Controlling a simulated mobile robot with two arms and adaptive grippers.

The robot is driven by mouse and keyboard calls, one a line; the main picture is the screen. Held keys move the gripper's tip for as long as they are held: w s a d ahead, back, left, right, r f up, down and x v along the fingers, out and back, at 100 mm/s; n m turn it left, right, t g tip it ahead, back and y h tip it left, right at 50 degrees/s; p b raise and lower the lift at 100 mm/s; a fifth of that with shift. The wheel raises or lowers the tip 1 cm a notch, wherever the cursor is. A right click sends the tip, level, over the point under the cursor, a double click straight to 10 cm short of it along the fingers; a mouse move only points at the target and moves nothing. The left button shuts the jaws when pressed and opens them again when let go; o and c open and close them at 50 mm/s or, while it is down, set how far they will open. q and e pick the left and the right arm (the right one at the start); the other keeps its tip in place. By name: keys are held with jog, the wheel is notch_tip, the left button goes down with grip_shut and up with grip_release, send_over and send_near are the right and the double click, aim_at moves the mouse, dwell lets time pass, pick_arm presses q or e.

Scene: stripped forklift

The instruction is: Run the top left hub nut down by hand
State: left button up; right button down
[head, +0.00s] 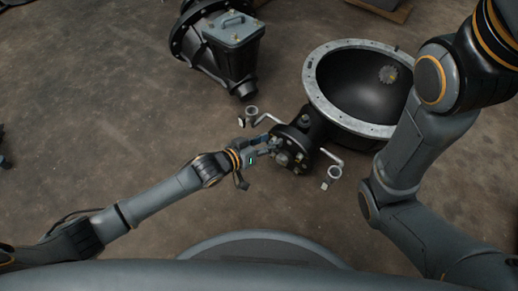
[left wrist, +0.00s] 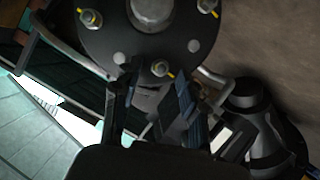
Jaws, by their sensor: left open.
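The dark round hub (head: 290,150) sits on the front of the machine's axle housing. In the left wrist view the hub face (left wrist: 135,40) carries several studs with nuts and yellow marks. One nut (left wrist: 160,68) lies between my left fingertips in the picture; another nut (left wrist: 88,18) is at the upper left and a third (left wrist: 207,6) at the upper right. My left gripper (head: 270,146) is open at the hub's left side; its fingers (left wrist: 155,82) also show close up. I cannot tell which nut is the top left one, or whether the fingers touch it. My right gripper is out of view.
A large open bowl-shaped housing (head: 308,88) with a pale flange stands behind the hub. Bent bars with ring ends (head: 252,112) (head: 334,172) stick out either side of the hub. A dark unit with a grey box (head: 233,28) lies further back.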

pick_arm(q)
jog(key=shift+w+d, duration=0.1)
jog(key=shift+w, duration=0.05)
grip_shut()
jog(key=shift+c, duration=1.2)
grip_release()
